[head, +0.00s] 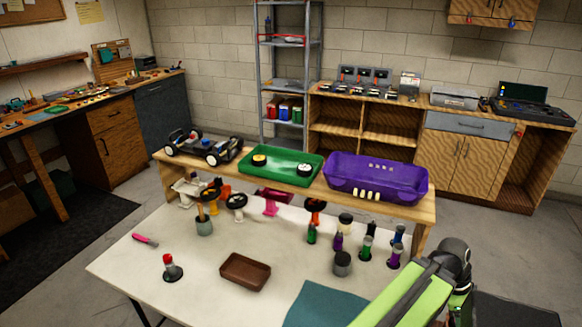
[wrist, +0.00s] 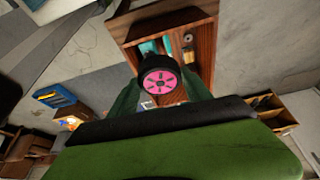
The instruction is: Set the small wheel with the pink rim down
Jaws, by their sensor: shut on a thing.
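The small wheel with the pink rim (wrist: 160,82) shows in the wrist view, its spoked pink face toward the camera and a black tyre around it. My gripper (wrist: 162,98) is shut on it; its dark green fingers show at either side of the wheel, partly hidden by the green and black part of my arm in front. In the head view my lime-green arm reaches in at the lower right, and neither the wheel nor the fingertips can be made out there.
The white table (head: 190,262) holds a brown tray (head: 245,271), a teal mat (head: 318,305), several small bottles and wheels on coloured stands. On the wooden shelf behind are a car chassis (head: 204,147), a green tray (head: 262,175) with two wheels, and a purple bin (head: 400,184). The table's front left is fairly clear.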

